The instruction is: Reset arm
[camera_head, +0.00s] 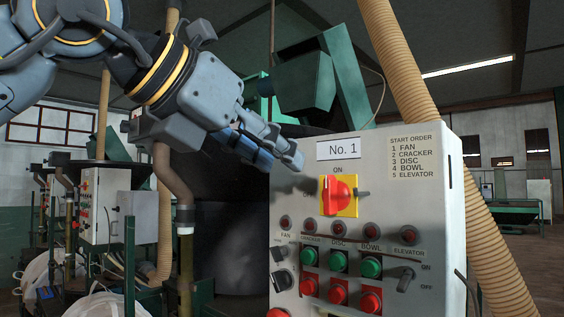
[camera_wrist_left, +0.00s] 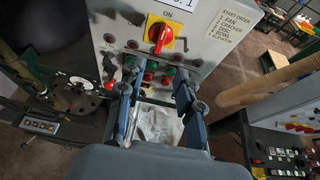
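My left gripper (camera_head: 281,160) reaches in from the upper left, in front of the upper left of the grey control box (camera_head: 440,215). In the left wrist view my left gripper (camera_wrist_left: 156,78) has its two fingers apart with nothing held between them. The red rotary switch (camera_head: 338,195) on its yellow plate sits right of and below the fingertips, apart from them in the picture. Its handle stands upright, toward the ON label. The switch also shows beyond the fingertips in the left wrist view (camera_wrist_left: 160,36). My right gripper is not in view.
Green buttons (camera_head: 340,261), red buttons (camera_head: 337,294) and a lever switch (camera_head: 405,279) sit lower on the box. Beige hoses (camera_head: 402,65) run behind it. A white bag (camera_wrist_left: 158,125) shows low between the fingers. Another control box (camera_head: 103,207) stands at the left.

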